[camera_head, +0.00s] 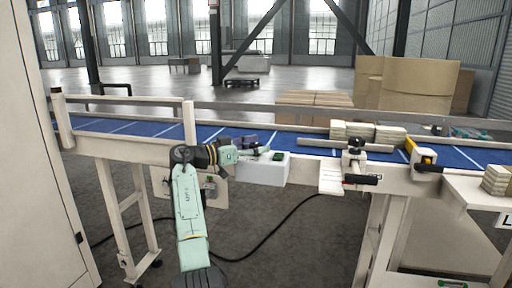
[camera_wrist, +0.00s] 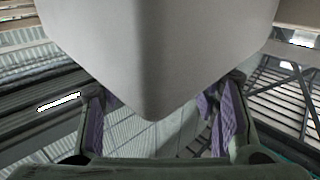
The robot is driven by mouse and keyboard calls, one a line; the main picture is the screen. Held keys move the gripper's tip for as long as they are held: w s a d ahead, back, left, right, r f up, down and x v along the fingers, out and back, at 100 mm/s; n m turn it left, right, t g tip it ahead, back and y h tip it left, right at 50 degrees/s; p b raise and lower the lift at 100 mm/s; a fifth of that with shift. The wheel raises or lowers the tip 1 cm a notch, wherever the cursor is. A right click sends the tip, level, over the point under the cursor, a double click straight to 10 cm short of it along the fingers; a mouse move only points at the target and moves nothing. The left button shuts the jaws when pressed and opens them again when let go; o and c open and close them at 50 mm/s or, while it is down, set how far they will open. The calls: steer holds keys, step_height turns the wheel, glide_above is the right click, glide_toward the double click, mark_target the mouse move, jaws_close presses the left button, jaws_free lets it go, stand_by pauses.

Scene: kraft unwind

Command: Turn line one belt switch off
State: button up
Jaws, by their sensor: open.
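My gripper (camera_head: 262,150) is at the front edge of the blue belt, at the top of a white box (camera_head: 263,174) fixed to the conveyor's front. A small dark green part (camera_head: 277,156) sits on top of that box, close to the fingertips; I cannot tell whether it is the belt switch. In the wrist view my gripper (camera_wrist: 160,115) is open, its purple-padded fingers apart on either side of a large pale wedge-shaped body (camera_wrist: 155,60). Contact is unclear. A pale panel with a small green part (camera_head: 209,182) hangs below the belt, partly behind my arm.
The blue belt (camera_head: 130,128) runs across the view behind a pale frame. Pale stacks (camera_head: 372,133) stand on it at right. Black and orange fittings (camera_head: 424,160) sit on the front rail. A black cable (camera_head: 270,238) lies on the floor. A cream cabinet (camera_head: 35,150) borders the left.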

steer(key=v, duration=1.2)
